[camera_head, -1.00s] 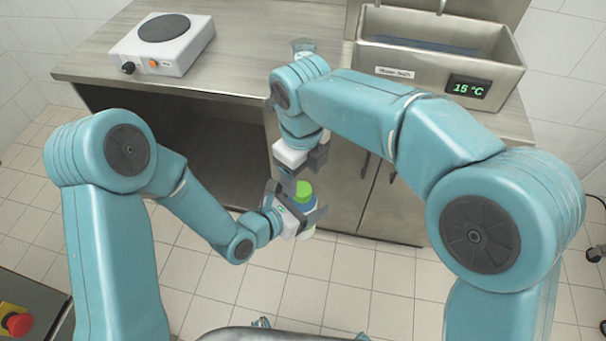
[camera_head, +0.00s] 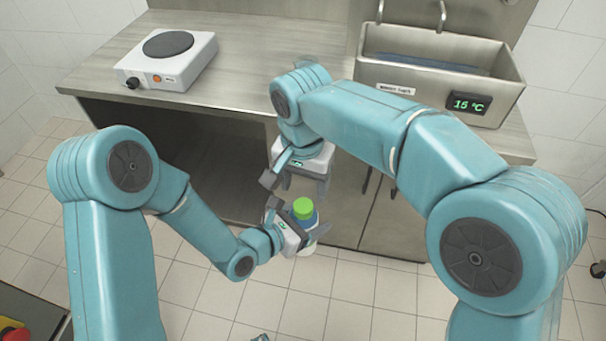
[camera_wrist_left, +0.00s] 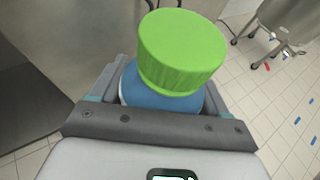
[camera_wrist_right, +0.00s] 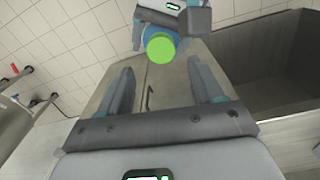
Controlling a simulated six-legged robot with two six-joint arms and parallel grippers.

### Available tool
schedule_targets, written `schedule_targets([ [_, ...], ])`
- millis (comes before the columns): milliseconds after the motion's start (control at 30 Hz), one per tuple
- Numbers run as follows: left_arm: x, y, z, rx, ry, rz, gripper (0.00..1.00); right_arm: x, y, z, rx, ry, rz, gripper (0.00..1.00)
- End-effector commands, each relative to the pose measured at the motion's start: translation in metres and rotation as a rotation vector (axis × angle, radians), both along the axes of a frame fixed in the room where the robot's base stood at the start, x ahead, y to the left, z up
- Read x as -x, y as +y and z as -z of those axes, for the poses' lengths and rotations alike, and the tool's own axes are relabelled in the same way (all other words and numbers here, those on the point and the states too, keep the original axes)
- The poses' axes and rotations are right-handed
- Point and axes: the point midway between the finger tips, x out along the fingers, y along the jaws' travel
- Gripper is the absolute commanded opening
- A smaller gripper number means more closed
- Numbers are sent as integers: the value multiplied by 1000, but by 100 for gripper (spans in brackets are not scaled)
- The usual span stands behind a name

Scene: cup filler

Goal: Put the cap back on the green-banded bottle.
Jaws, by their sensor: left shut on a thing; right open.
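The bottle (camera_head: 309,217) has a blue upper part and a pale lower part. A green cap (camera_head: 303,206) sits on its top; the cap also shows large in the left wrist view (camera_wrist_left: 181,48), over the blue part. I cannot make out a green band. My left gripper (camera_head: 296,226) is shut around the bottle and holds it nearly upright above the floor. My right gripper (camera_head: 295,186) is open and empty, above and apart from the cap. In the right wrist view the cap (camera_wrist_right: 160,47) lies beyond my open fingers.
A counter (camera_head: 250,75) stands behind, with a hot plate (camera_head: 168,58) at its left and a metal water bath (camera_head: 440,78) reading 15 °C at its right. Cabinet doors lie close behind the bottle. The tiled floor (camera_head: 320,295) in front is open.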

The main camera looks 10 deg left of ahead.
Motion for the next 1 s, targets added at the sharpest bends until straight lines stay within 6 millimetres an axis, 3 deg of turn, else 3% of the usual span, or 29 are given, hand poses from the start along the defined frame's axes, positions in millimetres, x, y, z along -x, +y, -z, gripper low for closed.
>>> schedule_targets([
  [800,-1,0,-1,1,-3,-1,0,-1,1,-15,1,21,-2249,66],
  [1000,0,0,-1,0,-2,-1,0,-1,2,-18,2,20,-2674,66],
])
